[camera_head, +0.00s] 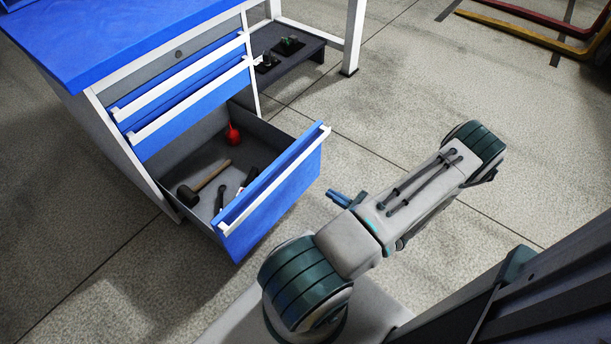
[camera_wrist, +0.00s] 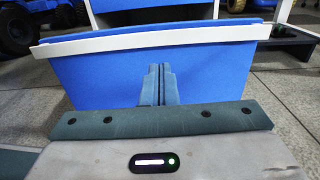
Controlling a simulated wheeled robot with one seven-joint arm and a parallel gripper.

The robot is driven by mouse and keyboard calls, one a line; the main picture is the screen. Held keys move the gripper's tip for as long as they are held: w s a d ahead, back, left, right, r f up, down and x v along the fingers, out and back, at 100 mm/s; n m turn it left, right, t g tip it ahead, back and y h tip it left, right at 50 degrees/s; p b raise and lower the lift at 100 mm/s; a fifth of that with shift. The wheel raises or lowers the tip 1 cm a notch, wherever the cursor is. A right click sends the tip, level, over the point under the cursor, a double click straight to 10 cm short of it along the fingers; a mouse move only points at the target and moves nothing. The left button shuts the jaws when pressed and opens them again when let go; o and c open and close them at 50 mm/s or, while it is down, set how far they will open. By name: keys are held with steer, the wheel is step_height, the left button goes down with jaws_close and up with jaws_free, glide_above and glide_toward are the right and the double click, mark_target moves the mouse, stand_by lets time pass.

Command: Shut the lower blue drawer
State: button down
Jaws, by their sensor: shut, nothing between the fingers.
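The lower blue drawer (camera_head: 275,197) is pulled well out of the blue-topped workbench cabinet. A mallet (camera_head: 203,183), a red bulb-shaped item (camera_head: 233,135) and some dark tools lie inside it. In the wrist view the blue front of the drawer (camera_wrist: 210,75), with its pale handle strip along the top, fills the middle. My gripper (camera_head: 334,195) is shut and empty, just outside the drawer front in the head view. In the wrist view my gripper (camera_wrist: 160,72) points at the drawer front, below the strip. I cannot tell whether the fingertips touch it.
Two upper blue drawers (camera_head: 190,95) are closed above the open one. A dark low shelf (camera_head: 285,55) with small items stands beside the cabinet, near a white leg (camera_head: 353,35). Red and yellow forks (camera_head: 530,35) lie at the far right. Concrete floor is clear around the drawer.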

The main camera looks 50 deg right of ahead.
mark_target(291, 168)
steer(key=w+b, duration=0.1)
steer(key=w, duration=0.3)
steer(key=w+b, duration=0.1)
steer(key=w, duration=0.4)
steer(key=w+a+b, duration=0.1)
steer(key=w, duration=0.4)
